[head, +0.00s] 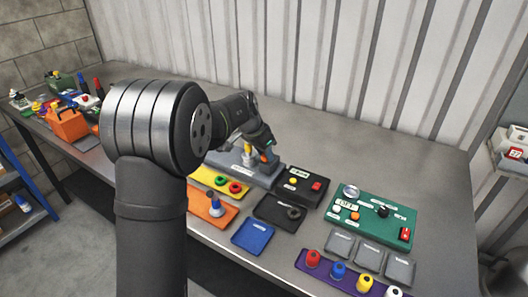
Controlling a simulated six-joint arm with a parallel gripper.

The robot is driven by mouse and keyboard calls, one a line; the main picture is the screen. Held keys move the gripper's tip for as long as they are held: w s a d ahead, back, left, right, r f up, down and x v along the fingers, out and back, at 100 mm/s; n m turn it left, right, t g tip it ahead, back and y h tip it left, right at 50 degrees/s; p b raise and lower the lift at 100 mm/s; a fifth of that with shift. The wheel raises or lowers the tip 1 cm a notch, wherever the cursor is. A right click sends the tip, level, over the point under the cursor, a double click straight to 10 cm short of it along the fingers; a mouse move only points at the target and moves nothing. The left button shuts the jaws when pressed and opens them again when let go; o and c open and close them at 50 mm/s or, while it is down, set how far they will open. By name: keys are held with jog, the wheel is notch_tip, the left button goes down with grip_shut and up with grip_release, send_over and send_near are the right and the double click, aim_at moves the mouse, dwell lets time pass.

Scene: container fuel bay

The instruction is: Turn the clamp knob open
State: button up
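My gripper (264,152) points down at the right end of a grey fixture (231,168) with a small white label. A yellow and grey upright part (248,156) stands on the fixture, just left of the gripper. An orange part (268,155) shows at the gripper's tip; I cannot tell whether it belongs to the gripper or the fixture. The fingers are small and partly hidden, so their opening and any contact are unclear. No knob is clearly readable as the clamp knob. My arm hides the fixture's left part.
In front are a yellow plate (207,177), an orange plate (196,207), a blue plate (253,237) and a black plate (268,211). To the right are a black switch box (301,184), a green panel (382,234) and a purple rack (320,279). The table's back right is clear.

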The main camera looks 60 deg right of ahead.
jog(key=shift+o, duration=1.3)
jog(key=v, duration=1.7)
jog(key=shift+a+r, duration=0.15)
jog(key=s+d+r+n+t+y, duration=0.1)
jog(key=s+d+n+y, duration=0.1)
jog(key=d+n+y, duration=0.35)
jog(key=shift+n+h, duration=0.25)
jog(key=shift+h, duration=0.4)
jog(key=f, duration=0.5)
jog(key=d+f, duration=0.1)
jog(key=f, duration=1.1)
jog(key=shift+d+f, duration=0.1)
jog(key=shift+d, duration=0.15)
